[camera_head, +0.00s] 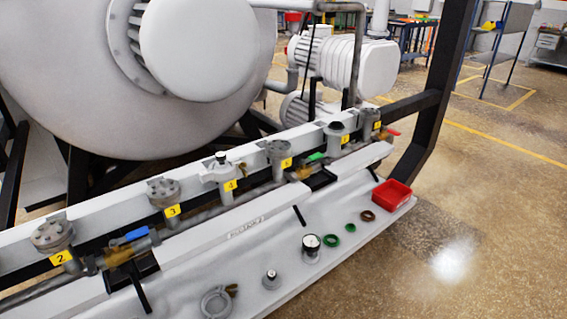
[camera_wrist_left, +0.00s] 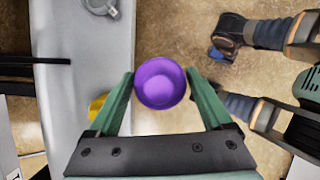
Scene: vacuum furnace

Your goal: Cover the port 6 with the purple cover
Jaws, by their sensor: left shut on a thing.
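The purple cover (camera_wrist_left: 160,82) is held between the two green fingers of my left gripper (camera_wrist_left: 160,78) in the left wrist view. I see its round, cup-like shape. The fingers are shut on its sides. In the head view, port 6 (camera_head: 337,130) stands toward the far right end of the row of ports, between port 5 and the last port. It has a dark top, and its small yellow label is hard to read. Neither gripper shows in the head view, so the distance from the cover to port 6 cannot be told.
Ports 2 (camera_head: 52,236), 3 (camera_head: 163,192), 4 (camera_head: 219,170) and 5 (camera_head: 279,153) line the rail. The white ledge (camera_head: 235,262) holds gauges, rings and a red bin (camera_head: 391,193). A blue-handled valve (camera_head: 128,237) and a green-handled one (camera_head: 316,157) stick up. Floor is clear at right.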

